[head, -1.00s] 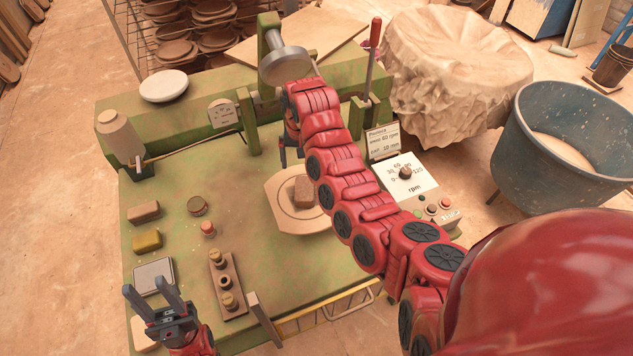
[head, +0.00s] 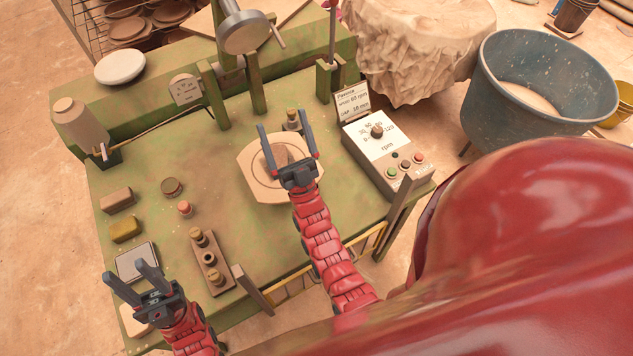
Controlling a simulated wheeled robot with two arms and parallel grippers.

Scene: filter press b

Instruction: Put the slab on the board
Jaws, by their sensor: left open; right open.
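The board (head: 247,165) is a pale, eight-sided plate with a ring line, near the middle of the green bench. A small brown block, which looks like the slab (head: 282,156), sits on it inside the ring, partly hidden by my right gripper. My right gripper (head: 286,132) is open over the board, its fingers pointing to the back and appearing on either side of the block. I cannot tell whether they touch it. My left gripper (head: 126,270) is open and empty at the bench's front left corner, near a grey-topped square plate (head: 136,262).
A brown block (head: 117,200), a yellow block (head: 125,229) and small round pieces lie left on the bench. A strip with brass knobs (head: 209,259) stands in front. The rpm box (head: 388,150) is right; a round metal disc (head: 246,33) hangs behind.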

